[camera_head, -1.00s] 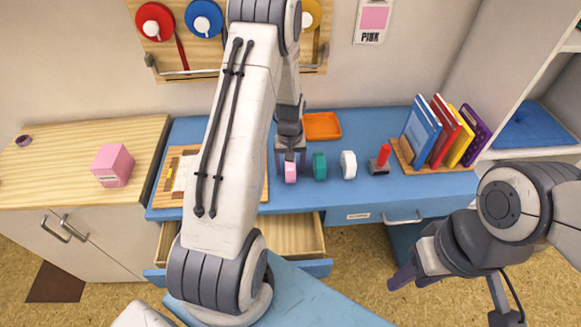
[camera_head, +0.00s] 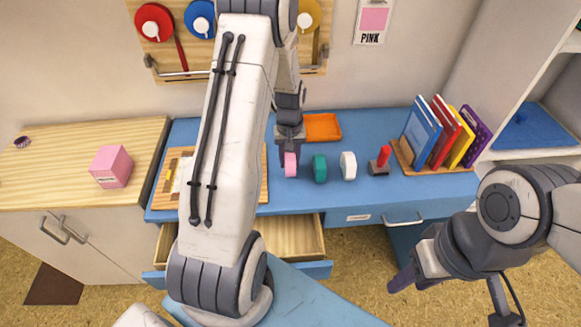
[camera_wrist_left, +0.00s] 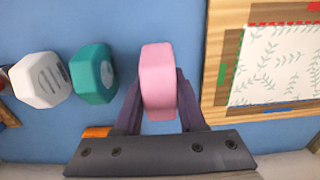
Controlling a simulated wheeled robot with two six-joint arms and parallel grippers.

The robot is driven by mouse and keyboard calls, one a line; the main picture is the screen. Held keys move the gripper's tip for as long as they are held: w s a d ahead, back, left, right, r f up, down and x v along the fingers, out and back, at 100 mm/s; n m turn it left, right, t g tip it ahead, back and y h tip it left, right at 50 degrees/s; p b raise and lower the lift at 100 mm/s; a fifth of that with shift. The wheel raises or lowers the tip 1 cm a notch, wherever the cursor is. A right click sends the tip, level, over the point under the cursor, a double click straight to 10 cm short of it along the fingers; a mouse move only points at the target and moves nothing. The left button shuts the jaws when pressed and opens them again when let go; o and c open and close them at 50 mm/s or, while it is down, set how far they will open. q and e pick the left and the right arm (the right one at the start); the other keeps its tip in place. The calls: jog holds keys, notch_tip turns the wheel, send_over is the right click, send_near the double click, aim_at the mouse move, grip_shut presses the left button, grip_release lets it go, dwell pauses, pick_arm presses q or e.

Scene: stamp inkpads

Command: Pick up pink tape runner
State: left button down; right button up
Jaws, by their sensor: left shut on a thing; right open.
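The pink tape runner (camera_head: 290,165) is at the blue desk, left of the teal tape runner (camera_head: 320,168). My left gripper (camera_head: 289,150) is shut on it from above. In the left wrist view the pink tape runner (camera_wrist_left: 158,80) sits between the two purple fingers of my left gripper (camera_wrist_left: 160,100). Whether it touches the desk I cannot tell. My right gripper (camera_head: 402,278) is open and empty, low at the right, in front of the desk.
A white tape runner (camera_head: 348,165) and a red-handled stamp (camera_head: 381,161) stand to the right. An orange tray (camera_head: 322,127) lies behind. A wooden board (camera_head: 166,192) is at the left. An open drawer (camera_head: 296,238) juts out below. A pink box (camera_head: 111,166) stands on the left cabinet.

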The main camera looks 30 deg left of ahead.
pick_arm(q)
jog(key=s+d+r+b, duration=0.1)
jog(key=s+d+r, duration=0.6)
jog(key=s+d, duration=0.1)
jog(key=shift+s+r, duration=0.2)
jog(key=shift+s, duration=0.05)
